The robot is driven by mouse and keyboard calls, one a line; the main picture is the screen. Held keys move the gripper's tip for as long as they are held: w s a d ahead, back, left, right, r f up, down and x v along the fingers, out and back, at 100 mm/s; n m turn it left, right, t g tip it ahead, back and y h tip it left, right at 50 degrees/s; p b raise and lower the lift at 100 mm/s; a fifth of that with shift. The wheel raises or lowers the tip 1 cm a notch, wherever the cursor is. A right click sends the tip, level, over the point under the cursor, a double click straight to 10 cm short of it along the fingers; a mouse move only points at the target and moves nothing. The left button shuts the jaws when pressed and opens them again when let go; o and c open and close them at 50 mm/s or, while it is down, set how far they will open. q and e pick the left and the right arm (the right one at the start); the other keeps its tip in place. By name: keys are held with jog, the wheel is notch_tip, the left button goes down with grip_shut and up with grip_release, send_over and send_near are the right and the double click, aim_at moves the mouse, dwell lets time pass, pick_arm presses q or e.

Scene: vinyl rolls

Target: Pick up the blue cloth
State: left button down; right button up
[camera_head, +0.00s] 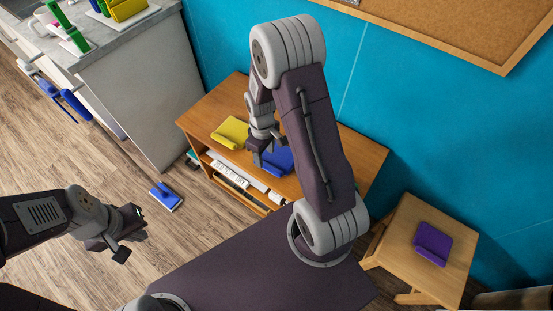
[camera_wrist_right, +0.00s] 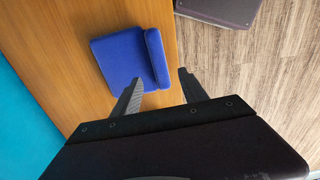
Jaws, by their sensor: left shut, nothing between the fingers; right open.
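A blue folded cloth (camera_head: 279,160) lies on the wooden desk, partly hidden by my right arm in the head view. In the right wrist view the blue cloth (camera_wrist_right: 124,58) shows whole, with a raised fold along its right side. My right gripper (camera_head: 264,152) is above the cloth's left edge in the head view. In the right wrist view my right gripper (camera_wrist_right: 160,85) is open, its two fingers apart and pointing toward the cloth, with nothing held. My left gripper (camera_head: 122,240) is shut and empty over the floor at lower left.
A yellow cloth (camera_head: 231,132) lies on the wooden desk (camera_head: 360,150) left of the blue one. A purple cloth (camera_head: 432,243) lies on a small wooden table (camera_head: 400,225) at right. Another blue item (camera_head: 165,197) is on the floor. A grey counter (camera_head: 110,40) stands at upper left.

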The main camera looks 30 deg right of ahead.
aim_at(267, 165)
jog(key=f, duration=0.3)
jog(key=f+b, duration=0.1)
jog(key=shift+s+f, duration=0.3)
jog(key=shift+s, duration=0.05)
jog(key=shift+w+d+f, duration=0.1)
jog(key=shift+f, duration=0.4)
jog(key=shift+r, duration=0.1)
jog(key=shift+c, duration=0.3)
grip_shut()
jog(key=shift+r, duration=0.1)
